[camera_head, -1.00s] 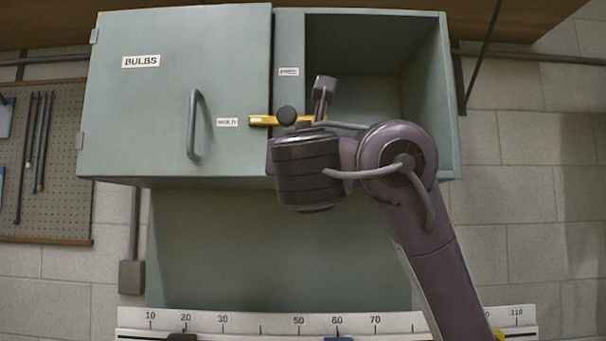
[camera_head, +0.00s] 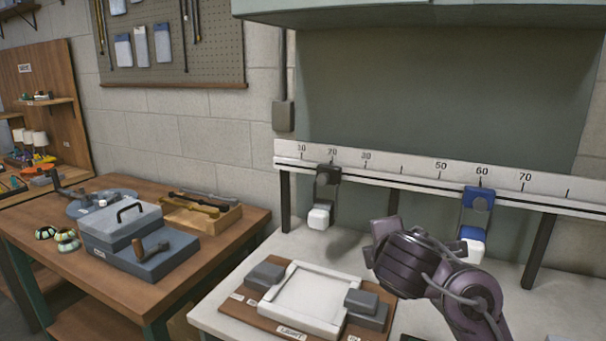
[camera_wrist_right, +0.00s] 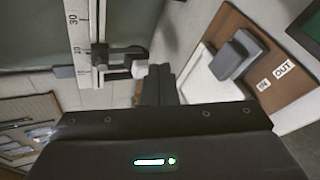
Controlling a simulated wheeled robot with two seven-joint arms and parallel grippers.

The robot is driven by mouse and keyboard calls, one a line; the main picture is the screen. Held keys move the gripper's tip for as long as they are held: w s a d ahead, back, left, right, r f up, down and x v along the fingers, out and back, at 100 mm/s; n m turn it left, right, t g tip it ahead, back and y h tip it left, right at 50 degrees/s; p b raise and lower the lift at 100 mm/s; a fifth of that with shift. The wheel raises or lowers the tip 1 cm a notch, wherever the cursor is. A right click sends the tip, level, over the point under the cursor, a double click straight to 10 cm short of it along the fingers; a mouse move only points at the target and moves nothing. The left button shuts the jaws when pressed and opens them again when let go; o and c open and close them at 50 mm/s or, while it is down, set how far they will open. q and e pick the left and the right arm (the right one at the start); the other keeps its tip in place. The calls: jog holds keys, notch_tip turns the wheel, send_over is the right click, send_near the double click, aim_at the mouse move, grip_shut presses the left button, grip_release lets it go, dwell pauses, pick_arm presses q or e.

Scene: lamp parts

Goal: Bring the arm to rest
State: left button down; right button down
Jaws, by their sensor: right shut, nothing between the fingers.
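My right arm comes in from the lower right of the head view, over the pale bench. Its dark wrist ends in the right gripper (camera_head: 372,255), seen near the bench's board and below the ruler rail. In the right wrist view the fingers (camera_wrist_right: 160,84) are together with nothing between them. My left gripper is not in view.
A ruler rail (camera_head: 400,178) carries a black clamp (camera_head: 326,176) and a blue clamp (camera_head: 478,198). A brown board with a white tray (camera_head: 303,297) and grey blocks lies on the bench (camera_head: 235,315). A grey toolbox (camera_head: 122,232) stands on the wooden table at left.

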jog(key=s+f+m+g, duration=0.1)
jog(key=s+f+m, duration=0.1)
jog(key=f, duration=0.4)
jog(key=s+f+m+g+y, duration=0.1)
jog(key=s+f+m, duration=0.2)
jog(key=s+f, duration=0.2)
jog(key=s+f+m+g, duration=0.2)
jog(key=s+f+m, duration=0.1)
jog(key=f, duration=0.4)
jog(key=shift+s+d+y, duration=0.3)
jog(key=shift+s+y, duration=0.1)
jog(key=shift+s, duration=0.05)
jog(key=s+d+f+m+g, duration=0.2)
jog(key=s+f+m, duration=0.3)
jog(key=s, duration=0.4)
jog(key=s+d+f+m+g, duration=0.2)
jog(key=s+f+m+g, duration=0.15)
jog(key=s+f, duration=0.55)
jog(key=f, duration=1.3)
jog(key=s+f, duration=0.2)
jog(key=f, duration=1.3)
jog(key=s+d+f+g, duration=0.1)
jog(key=s+d+f, duration=0.2)
jog(key=s+f, duration=1.3)
jog(key=s, duration=0.2)
jog(key=shift+s+d+f+g, duration=0.15)
jog(key=shift+s+f+g, duration=0.15)
jog(key=shift+f+g, duration=0.1)
jog(key=shift+m, duration=0.25)
